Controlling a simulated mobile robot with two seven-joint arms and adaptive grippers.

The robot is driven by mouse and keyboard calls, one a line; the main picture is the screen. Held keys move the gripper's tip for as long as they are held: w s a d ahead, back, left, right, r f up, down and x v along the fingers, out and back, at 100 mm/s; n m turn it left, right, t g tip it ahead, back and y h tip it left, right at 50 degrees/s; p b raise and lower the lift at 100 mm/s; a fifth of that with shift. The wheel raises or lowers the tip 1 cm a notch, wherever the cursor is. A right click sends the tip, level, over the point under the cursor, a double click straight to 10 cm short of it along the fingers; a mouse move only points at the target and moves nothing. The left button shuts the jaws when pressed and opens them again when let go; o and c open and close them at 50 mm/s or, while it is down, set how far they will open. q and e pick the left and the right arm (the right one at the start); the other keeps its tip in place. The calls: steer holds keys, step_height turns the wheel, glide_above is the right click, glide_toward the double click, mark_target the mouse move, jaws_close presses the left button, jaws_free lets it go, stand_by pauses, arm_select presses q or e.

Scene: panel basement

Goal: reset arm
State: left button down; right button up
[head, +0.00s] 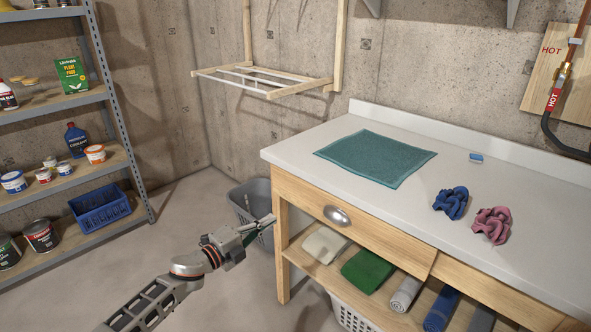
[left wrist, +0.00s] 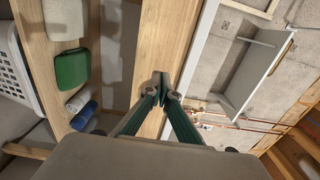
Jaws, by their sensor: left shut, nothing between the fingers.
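My left gripper (head: 268,221) comes in from the lower left in the head view, in front of the left end of the wooden counter (head: 301,200). Its fingers are shut with nothing between them, and it is clear of the drawer handle (head: 337,216). In the left wrist view the closed fingertips (left wrist: 161,82) show against the wooden drawer front (left wrist: 150,60). My right gripper is in neither view.
A teal towel (head: 376,158), blue cloth (head: 451,203), pink cloth (head: 492,224) and small blue-and-white item (head: 476,157) lie on the counter. Folded towels, including a green one (head: 367,269), lie below. A grey basket (head: 240,213) stands behind my gripper. Metal shelves (head: 98,100) stand left.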

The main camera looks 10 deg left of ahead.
arm_select(q)
steer(key=s+a+f+n+g+y+p, duration=0.1)
steer(key=s+f+n, duration=0.4)
steer(key=s, duration=0.9)
steer(key=s+a+f+n+g+y+p, duration=0.1)
steer(key=s+a+f+n+y+p, duration=0.1)
steer(key=s+n, duration=0.7)
steer(key=s+a+f+n+g+y+p, duration=0.1)
steer(key=s+f+n+y+p, duration=0.3)
steer(key=s, duration=1.5)
step_height(320, 180, down, 5)
steer(key=a+n+y, duration=0.1)
steer(key=n, duration=0.2)
steer(key=shift+s+g, duration=0.15)
steer(key=shift+g, duration=0.15)
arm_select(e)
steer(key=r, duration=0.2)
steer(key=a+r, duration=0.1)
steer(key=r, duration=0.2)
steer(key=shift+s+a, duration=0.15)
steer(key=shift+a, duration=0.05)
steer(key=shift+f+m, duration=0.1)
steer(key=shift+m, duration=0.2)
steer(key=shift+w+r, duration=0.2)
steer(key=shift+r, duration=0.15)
